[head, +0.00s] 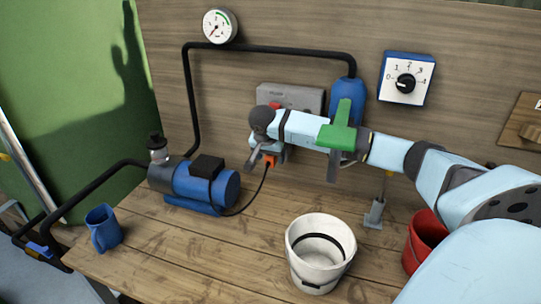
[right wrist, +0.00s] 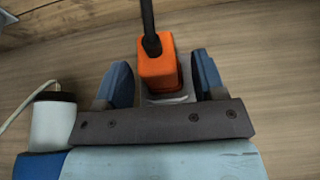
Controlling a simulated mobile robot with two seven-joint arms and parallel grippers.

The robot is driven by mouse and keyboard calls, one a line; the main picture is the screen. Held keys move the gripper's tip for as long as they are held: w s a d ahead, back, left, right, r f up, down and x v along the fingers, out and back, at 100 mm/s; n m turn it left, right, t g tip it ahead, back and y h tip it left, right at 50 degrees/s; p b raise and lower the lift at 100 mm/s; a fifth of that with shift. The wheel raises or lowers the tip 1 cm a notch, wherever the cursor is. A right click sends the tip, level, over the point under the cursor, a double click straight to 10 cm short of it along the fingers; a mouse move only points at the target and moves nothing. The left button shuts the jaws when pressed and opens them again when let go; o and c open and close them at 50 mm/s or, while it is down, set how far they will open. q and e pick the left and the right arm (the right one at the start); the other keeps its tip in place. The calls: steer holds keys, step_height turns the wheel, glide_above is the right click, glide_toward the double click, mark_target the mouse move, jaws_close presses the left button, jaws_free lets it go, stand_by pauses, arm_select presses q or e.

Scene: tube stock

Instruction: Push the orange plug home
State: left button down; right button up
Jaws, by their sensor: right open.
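The orange plug (head: 269,160) is below the grey wall box (head: 308,98) in the head view, partly hidden by my right gripper (head: 264,150). A black cable runs from it down to the blue pump. In the right wrist view the plug (right wrist: 157,68) lies between the two blue fingers of my right gripper (right wrist: 163,80), with a gap on each side. The fingers are open. A grey piece shows at the plug's near end; how deep the plug sits cannot be told. My left gripper is not in view.
The blue pump (head: 222,186) stands on the wooden table (head: 190,265). A blue mug (head: 104,228), a white bucket (head: 321,262) and a red bucket (head: 421,243) are there too. A gauge (head: 219,26) and a dial switch (head: 405,82) are on the wall.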

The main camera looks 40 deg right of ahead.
steer(key=shift+a+r, duration=0.1)
steer(key=shift+r, duration=0.1)
steer(key=s+a+b, duration=0.1)
steer(key=s+a, duration=0.4)
steer(key=a, duration=0.6)
steer(key=shift+s+r, duration=0.35)
